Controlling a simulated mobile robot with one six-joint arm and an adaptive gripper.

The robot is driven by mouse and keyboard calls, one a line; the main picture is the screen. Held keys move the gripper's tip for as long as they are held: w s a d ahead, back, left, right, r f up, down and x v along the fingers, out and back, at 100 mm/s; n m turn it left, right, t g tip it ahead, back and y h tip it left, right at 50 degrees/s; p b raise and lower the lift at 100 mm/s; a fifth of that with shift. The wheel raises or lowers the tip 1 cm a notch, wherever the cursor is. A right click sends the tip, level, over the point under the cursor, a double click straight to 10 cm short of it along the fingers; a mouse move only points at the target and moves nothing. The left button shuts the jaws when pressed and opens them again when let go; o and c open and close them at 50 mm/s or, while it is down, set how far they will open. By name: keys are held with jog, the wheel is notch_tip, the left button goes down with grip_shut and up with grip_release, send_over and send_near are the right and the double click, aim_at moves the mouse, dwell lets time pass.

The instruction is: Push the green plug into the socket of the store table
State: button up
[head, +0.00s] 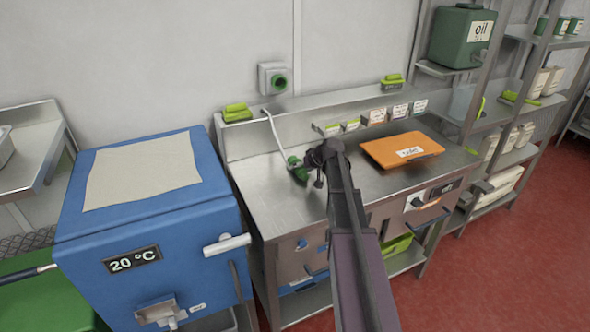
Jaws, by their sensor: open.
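The green plug (294,162) lies on the steel store table (262,180), at the end of a white cable (273,131). The cable hangs down from the table's back ledge. My gripper (313,170) is open, low over the table just right of the plug. It partly overlaps the plug's right side in the picture, and I cannot tell whether they touch. The exact gap between the fingers is too small to see.
Shelves (480,110) stand at right.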

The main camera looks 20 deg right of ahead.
aim_at(293, 162)
jog(key=c, duration=1.2)
jog(key=shift+r+p, duration=2.5)
jog(key=shift+r, duration=0.05)
